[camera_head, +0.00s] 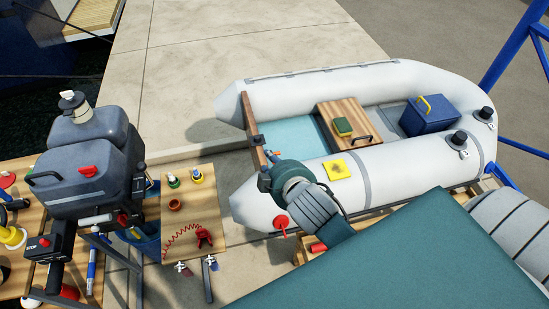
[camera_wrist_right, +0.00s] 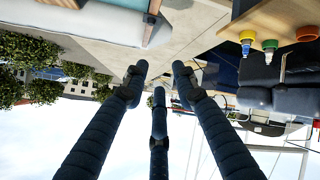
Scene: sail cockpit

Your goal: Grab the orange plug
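A small round orange piece (camera_head: 175,205), which looks like the orange plug, stands on a small wooden board (camera_head: 212,222) left of centre in the head view. It also shows as an orange ring at the upper right edge of the right wrist view (camera_wrist_right: 307,33). A green-topped piece (camera_head: 173,181) and a yellow-topped piece (camera_head: 197,175) stand just behind it. My right gripper (camera_wrist_right: 158,80) has its three fingers spread, with nothing between them. In the head view the right gripper (camera_head: 268,165) is right of the board, beside the boat, apart from the plug. My left gripper is not in view.
A grey outboard motor (camera_head: 95,165) stands left of the board. A red clamp-like piece with a coiled red cord (camera_head: 204,238) lies at the board's front. A grey inflatable boat (camera_head: 400,82) is on the right. Concrete floor (camera_head: 200,60) is clear behind.

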